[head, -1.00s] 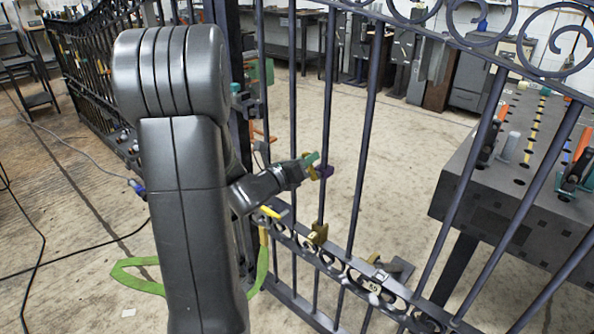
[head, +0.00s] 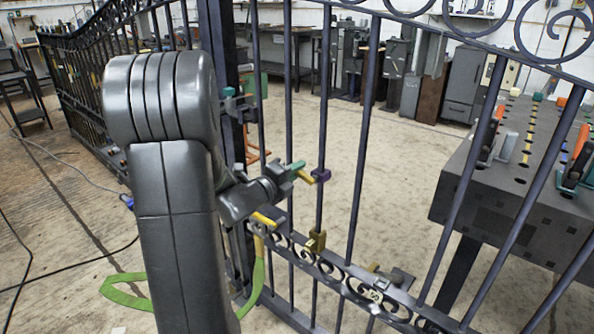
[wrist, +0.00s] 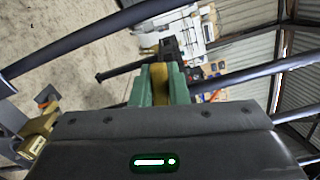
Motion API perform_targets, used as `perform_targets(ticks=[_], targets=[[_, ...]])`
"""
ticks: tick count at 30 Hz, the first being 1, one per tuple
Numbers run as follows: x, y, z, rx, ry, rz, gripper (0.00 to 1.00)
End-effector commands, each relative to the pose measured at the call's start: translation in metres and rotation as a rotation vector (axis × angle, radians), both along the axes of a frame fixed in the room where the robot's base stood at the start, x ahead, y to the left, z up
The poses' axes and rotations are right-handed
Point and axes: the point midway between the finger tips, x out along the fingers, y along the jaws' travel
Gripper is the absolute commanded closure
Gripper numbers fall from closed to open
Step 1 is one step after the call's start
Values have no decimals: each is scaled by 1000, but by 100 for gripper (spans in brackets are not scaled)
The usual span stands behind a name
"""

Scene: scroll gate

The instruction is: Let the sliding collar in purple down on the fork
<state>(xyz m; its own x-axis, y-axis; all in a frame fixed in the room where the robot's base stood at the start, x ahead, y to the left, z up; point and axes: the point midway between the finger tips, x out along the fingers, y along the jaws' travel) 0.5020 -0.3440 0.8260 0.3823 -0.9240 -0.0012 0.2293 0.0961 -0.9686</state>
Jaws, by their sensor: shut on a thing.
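The purple collar (head: 321,175) sits around an upright bar of the gate, above the brass-yellow fork (head: 316,241), with a clear gap between them. A yellow tab (head: 305,177) sticks out from the collar toward my gripper. My gripper (head: 298,172) has green fingers and is shut on this tab. In the wrist view the green fingers (wrist: 160,85) pinch the yellow tab (wrist: 160,70), and the collar (wrist: 169,48) looks dark beyond it. A brass-coloured piece with an orange-red part (wrist: 38,135) shows at the left; I cannot tell whether it is the fork.
The gate's scrollwork rail (head: 350,284) runs below the fork. A yellow handle (head: 265,220) juts out near my wrist. A dark perforated table (head: 510,190) stands behind the bars at right. A green strap (head: 258,275) hangs beside my arm.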

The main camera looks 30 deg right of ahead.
Motion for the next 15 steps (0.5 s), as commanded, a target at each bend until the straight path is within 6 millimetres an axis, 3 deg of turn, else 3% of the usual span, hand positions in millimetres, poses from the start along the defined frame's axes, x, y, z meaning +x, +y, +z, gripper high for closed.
perform_targets(ticks=[15], targets=[[1, 1, -4, -38, 87, 2, 100]])
